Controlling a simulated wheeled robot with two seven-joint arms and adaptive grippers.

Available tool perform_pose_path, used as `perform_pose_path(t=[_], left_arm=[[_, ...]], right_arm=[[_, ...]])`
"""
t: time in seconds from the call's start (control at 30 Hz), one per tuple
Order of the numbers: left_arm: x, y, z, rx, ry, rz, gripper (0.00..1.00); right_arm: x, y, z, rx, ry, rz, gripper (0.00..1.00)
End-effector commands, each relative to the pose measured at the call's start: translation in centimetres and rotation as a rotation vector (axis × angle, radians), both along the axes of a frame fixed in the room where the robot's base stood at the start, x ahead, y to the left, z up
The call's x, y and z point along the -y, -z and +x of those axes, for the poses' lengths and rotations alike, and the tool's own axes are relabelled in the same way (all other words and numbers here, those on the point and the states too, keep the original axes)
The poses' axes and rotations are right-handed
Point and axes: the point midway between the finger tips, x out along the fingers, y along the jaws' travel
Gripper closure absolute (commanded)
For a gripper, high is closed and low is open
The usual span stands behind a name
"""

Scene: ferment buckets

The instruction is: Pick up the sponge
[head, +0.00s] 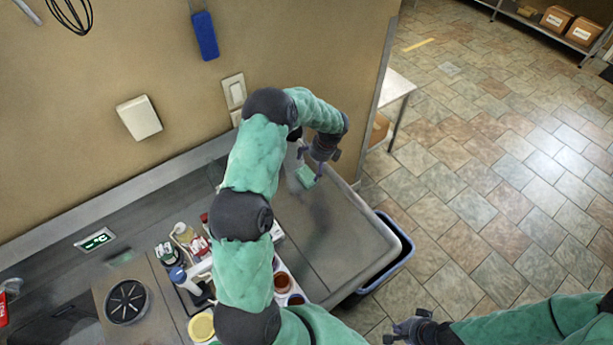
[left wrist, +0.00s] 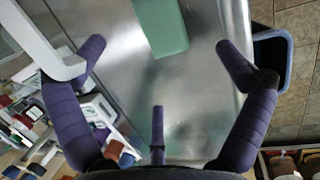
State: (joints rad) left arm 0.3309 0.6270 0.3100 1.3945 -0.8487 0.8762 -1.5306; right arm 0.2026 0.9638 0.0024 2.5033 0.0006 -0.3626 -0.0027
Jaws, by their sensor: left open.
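The green sponge (head: 305,177) lies on the bare steel surface near the wall, just below my left gripper (head: 318,162) in the head view. In the left wrist view the sponge (left wrist: 163,26) is a green block at the top centre, ahead of the fingers and between their lines. My left gripper (left wrist: 158,62) has its purple fingers spread wide with nothing between them. It is apart from the sponge. My right gripper (head: 408,328) is at the bottom of the head view, over the floor side and far from the sponge; its finger opening is not clear.
A steel counter (head: 345,235) with a raised pale rim surrounds the sponge. A blue bin (head: 392,262) stands beyond its right edge. Bottles and jars (head: 188,240) crowd the counter left of my left arm. A white curved object (left wrist: 48,55) is close to the left finger.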

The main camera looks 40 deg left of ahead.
Motion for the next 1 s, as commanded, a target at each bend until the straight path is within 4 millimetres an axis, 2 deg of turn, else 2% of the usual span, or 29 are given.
perform_pose_path(t=[0.2,0.47,0.7,0.8,1.0], left_arm=[[-0.9,3.1,-0.4,-0.004,0.0,-0.001,0.0],[-1.6,4.7,-0.6,-0.002,-0.001,-0.001,0.0],[-2.8,7.7,-1.1,-0.004,0.0,-0.001,0.0],[-3.0,8.5,-1.2,-0.003,0.0,-0.002,0.0],[-3.0,8.6,-1.1,-0.001,0.001,-0.001,0.0]], right_arm=[[0.0,-0.1,0.0,0.0,0.0,0.0,1.0],[0.0,-0.3,0.0,0.0,0.0,0.0,1.0],[0.0,-0.7,0.0,0.0,0.0,0.0,1.0],[0.0,-0.8,0.0,0.0,0.0,0.0,1.0],[0.0,-0.7,0.0,0.0,0.0,0.0,1.0]])
